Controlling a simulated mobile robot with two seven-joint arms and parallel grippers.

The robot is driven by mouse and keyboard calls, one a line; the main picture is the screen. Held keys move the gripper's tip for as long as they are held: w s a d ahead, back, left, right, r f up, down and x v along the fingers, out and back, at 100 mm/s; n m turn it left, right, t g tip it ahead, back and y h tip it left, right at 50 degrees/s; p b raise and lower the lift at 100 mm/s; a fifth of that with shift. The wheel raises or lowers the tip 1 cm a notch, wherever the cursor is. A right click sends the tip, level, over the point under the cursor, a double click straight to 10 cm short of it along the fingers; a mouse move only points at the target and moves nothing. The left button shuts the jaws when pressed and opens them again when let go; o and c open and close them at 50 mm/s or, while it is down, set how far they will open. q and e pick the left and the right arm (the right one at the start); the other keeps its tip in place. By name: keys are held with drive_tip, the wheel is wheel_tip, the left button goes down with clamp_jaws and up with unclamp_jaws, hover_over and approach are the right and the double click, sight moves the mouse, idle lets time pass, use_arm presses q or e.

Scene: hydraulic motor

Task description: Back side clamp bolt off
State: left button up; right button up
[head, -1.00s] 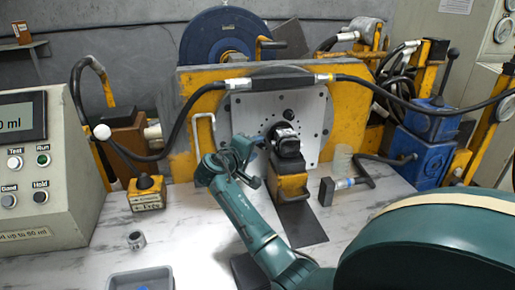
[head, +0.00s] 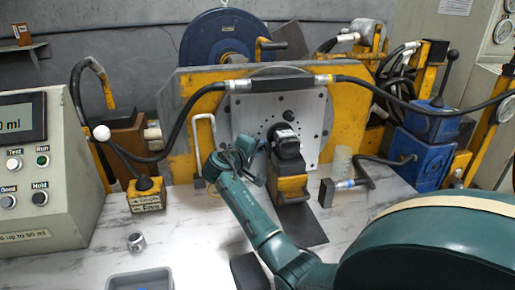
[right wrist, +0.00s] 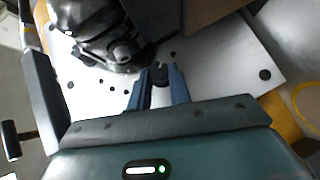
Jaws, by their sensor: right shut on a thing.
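The black hydraulic motor (head: 286,143) sits on a yellow stand (head: 291,180) in front of the drilled metal plate (head: 308,112). It also shows at the upper left of the right wrist view (right wrist: 100,35). My right gripper (head: 258,146) is at the motor's left side in the head view. In the right wrist view, its two blue-grey fingers (right wrist: 159,80) are shut on a small dark bolt (right wrist: 159,72) beside the motor body. Whether the bolt still touches the plate or motor cannot be told. My left gripper is not in view.
A grey tray (head: 140,281) and a small metal fitting (head: 136,241) lie on the table at left. A yellow block with a knob (head: 146,196) stands behind them. A black hose (head: 165,150) arches across the yellow frame (head: 185,110).

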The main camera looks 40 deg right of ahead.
drive_tip(key=shift+f+n+h, duration=0.15)
drive_tip(key=shift+n+h, duration=0.15)
drive_tip(key=shift+h, duration=0.1)
clamp_jaws()
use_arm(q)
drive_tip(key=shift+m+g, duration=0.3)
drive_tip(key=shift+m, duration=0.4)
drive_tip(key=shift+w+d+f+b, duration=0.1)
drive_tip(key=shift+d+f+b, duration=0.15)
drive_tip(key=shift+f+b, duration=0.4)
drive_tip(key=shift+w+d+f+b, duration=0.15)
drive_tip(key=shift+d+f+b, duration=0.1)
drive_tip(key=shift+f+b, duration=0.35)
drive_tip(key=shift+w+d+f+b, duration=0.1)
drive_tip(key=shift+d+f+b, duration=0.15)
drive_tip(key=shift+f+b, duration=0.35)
use_arm(e)
drive_tip(key=shift+f+n+t+h, duration=0.2)
drive_tip(key=shift+n+t+h, duration=0.2)
drive_tip(key=shift+n+h, duration=0.7)
drive_tip(key=shift+f+n+t+h, duration=0.2)
drive_tip(key=shift+n+t+h, duration=0.2)
drive_tip(key=shift+n+h, duration=0.65)
drive_tip(key=o, duration=0.8)
unclamp_jaws()
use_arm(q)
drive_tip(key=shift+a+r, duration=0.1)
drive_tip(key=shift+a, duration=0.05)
use_arm(e)
drive_tip(key=shift+o, duration=0.2)
